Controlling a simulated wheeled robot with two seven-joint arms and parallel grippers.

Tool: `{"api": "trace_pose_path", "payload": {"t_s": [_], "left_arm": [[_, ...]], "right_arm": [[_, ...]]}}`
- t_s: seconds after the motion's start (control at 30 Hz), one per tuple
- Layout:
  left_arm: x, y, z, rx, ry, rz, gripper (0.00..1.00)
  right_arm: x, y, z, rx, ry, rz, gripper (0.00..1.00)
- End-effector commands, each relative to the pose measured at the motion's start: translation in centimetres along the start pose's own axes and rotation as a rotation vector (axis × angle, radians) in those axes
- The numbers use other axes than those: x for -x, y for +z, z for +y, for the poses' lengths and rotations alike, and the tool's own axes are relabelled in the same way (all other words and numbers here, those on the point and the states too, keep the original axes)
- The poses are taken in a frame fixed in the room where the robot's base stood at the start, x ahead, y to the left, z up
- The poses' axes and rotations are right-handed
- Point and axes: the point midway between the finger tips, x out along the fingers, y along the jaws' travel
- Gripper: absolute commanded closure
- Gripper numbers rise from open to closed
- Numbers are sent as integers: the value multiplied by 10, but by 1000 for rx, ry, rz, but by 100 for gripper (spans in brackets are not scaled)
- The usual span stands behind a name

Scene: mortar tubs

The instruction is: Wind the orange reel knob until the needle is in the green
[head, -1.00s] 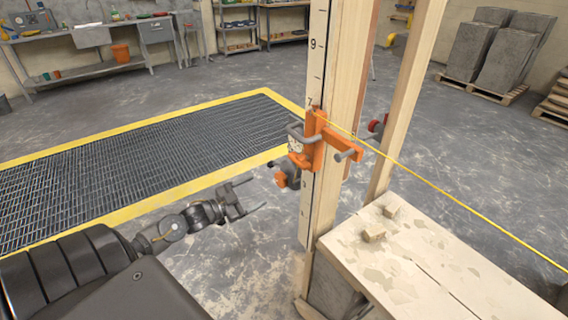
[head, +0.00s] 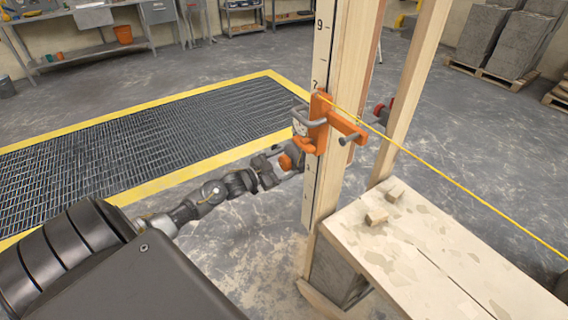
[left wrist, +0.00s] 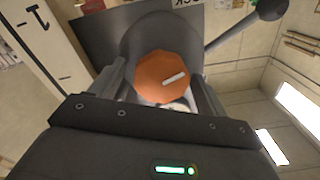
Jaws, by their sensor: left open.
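The orange reel knob (left wrist: 161,76), with a pale bar mark on its face, sits in front of a grey round reel housing in the left wrist view. My left gripper (left wrist: 162,92) is open, with one finger on each side of the knob; I cannot tell whether they touch it. In the head view the left gripper (head: 278,166) is at the knob (head: 286,161), partly hiding it. The orange bracket (head: 318,124) is on the wooden post, with a pale gauge face (head: 299,127) beside it. Its needle and green zone are too small to read.
A numbered scale board (head: 322,50) runs up the wooden post. A yellow line (head: 440,184) stretches from the bracket to the lower right. A wooden-topped bench (head: 420,250) with small blocks stands at right. A floor grating (head: 140,150) lies at left.

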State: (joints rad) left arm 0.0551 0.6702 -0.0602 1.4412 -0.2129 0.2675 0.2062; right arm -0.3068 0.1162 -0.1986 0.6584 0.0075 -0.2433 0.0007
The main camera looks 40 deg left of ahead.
Motion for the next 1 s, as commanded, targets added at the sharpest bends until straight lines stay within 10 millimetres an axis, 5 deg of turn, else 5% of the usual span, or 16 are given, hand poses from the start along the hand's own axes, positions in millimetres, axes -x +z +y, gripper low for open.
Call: {"api": "trace_pose_path", "payload": {"t_s": [0.23,0.57,1.0], "left_arm": [[0,0,0,0,0,0,26],[0,0,0,0,0,0,69],[0,2,2,-390,2,-2,69]], "right_arm": [[0,0,-1,0,-1,0,100],[0,0,-2,-1,-2,-1,100],[-13,0,4,2,7,-4,100]]}}
